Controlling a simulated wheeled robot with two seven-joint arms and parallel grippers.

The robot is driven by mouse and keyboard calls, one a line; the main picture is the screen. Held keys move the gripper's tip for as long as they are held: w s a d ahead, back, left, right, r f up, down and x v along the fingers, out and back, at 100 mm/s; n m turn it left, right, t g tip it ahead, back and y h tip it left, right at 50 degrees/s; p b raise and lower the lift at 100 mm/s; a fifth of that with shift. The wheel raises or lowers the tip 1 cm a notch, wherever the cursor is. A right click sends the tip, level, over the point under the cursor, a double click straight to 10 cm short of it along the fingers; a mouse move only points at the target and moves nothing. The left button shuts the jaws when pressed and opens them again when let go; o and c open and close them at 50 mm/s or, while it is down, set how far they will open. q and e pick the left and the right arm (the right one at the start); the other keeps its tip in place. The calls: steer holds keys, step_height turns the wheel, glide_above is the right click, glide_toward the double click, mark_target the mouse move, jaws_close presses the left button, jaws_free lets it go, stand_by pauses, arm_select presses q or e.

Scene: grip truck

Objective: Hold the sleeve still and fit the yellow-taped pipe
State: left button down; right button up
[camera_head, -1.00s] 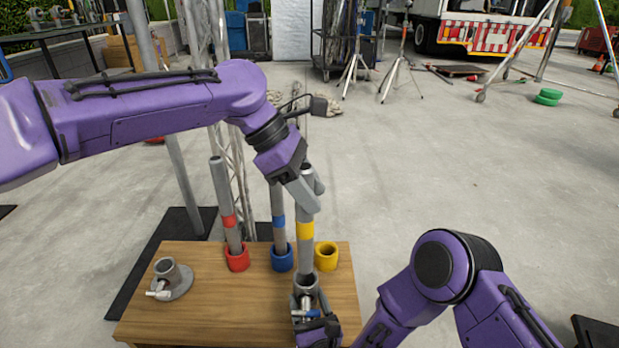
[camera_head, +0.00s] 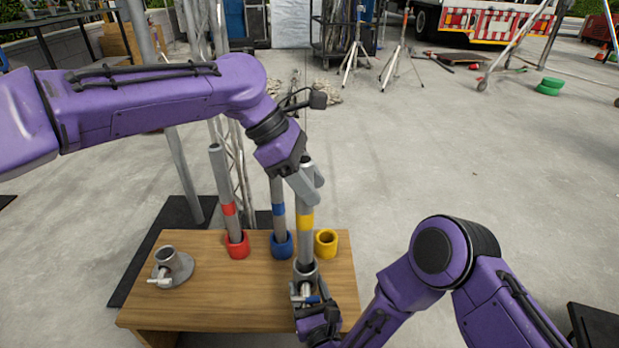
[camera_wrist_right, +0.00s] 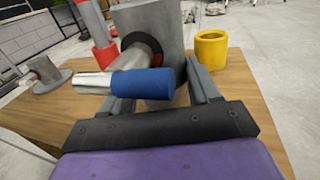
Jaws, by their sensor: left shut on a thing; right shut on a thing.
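The yellow-taped pipe (camera_head: 306,240) stands upright, with its yellow band about midway along the visible part. My left gripper (camera_head: 305,182) is shut on its upper part. The pipe's lower end meets the mouth of the grey sleeve (camera_head: 306,273); how deep it sits is hidden. My right gripper (camera_head: 313,310) is shut on the sleeve near the table's front right. In the right wrist view, the sleeve (camera_wrist_right: 165,18) stands between the fingers of my right gripper (camera_wrist_right: 165,95), and its blue-gripped handle (camera_wrist_right: 142,84) crosses in front.
Red-taped (camera_head: 230,209) and blue-taped (camera_head: 278,209) pipes stand in red (camera_head: 238,247) and blue (camera_head: 281,247) holders on the wooden table (camera_head: 225,290). The yellow holder (camera_head: 326,245) is empty. A grey flanged socket (camera_head: 172,268) sits at left. Tripods (camera_head: 353,45) stand far back.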

arm_select(q)
steer(key=shift+f, duration=1.3)
steer(key=shift+f, duration=0.3)
steer(key=shift+f, duration=2.45)
steer(key=shift+f, duration=0.25)
steer(key=c, duration=0.6)
jaws_free()
steer(key=shift+o, duration=0.2)
glide_toward(309, 218)
steer(key=shift+w+a+r, duration=0.15)
steer(key=shift+w+a, duration=0.4)
steer(key=shift+w, duration=0.2)
